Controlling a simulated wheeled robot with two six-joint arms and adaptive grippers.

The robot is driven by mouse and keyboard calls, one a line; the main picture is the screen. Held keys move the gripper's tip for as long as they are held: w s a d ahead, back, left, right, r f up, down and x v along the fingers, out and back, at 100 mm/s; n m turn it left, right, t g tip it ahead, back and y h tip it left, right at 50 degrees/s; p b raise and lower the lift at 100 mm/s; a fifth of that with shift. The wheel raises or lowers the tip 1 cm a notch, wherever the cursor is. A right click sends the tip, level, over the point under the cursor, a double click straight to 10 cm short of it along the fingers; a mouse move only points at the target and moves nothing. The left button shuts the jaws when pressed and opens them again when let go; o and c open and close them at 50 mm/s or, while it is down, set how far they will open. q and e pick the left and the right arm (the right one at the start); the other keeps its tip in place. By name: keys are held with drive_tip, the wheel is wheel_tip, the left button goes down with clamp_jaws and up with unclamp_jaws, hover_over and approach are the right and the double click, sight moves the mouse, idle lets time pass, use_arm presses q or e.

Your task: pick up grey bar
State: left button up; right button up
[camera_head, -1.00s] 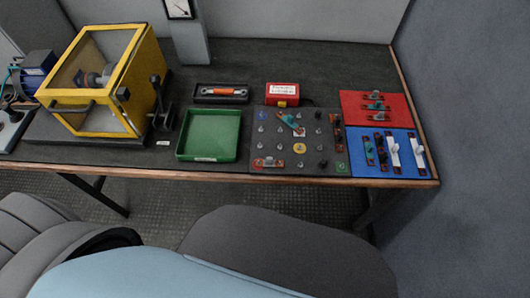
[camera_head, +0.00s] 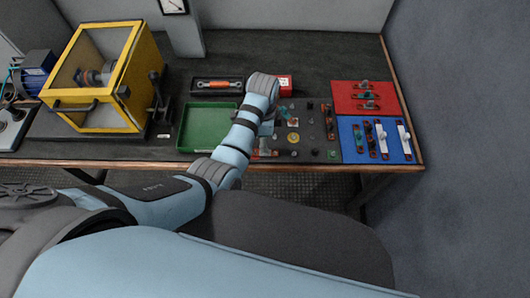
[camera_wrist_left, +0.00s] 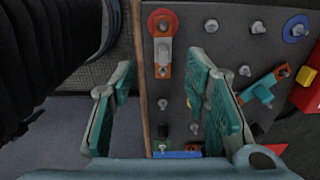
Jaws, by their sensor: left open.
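A short bar with a grey middle and orange-brown ends (camera_wrist_left: 163,52) lies at the board's edge by a red disc, at the top of the left wrist view. It is mostly hidden behind my arm in the head view. My left gripper (camera_wrist_left: 160,82) is open, its teal-lined fingers apart over the board's edge, with no bar between them. In the head view my left arm reaches over the board's left side. Two pale bars (camera_head: 405,141) with grey knobs lie on the blue mat (camera_head: 349,150). My right gripper is not in view.
The dark board (camera_head: 320,150) carries several studs and a teal bar (camera_wrist_left: 263,88). A green tray (camera_head: 190,140) stands to its left. A red mat (camera_head: 342,100) with bars is behind the blue mat. A yellow-framed machine (camera_head: 132,62) stands at the left.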

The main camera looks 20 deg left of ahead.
sight(269, 153)
use_arm(q)
wheel_tip(269, 153, down, 7)
drive_tip(key=shift+w+r+b, duration=0.1)
drive_tip(key=shift+w+b, duration=0.05)
drive_tip(key=shift+b, duration=1.05)
drive_tip(key=shift+a, duration=0.1)
drive_tip(key=shift+c, duration=1.1)
clamp_jaws()
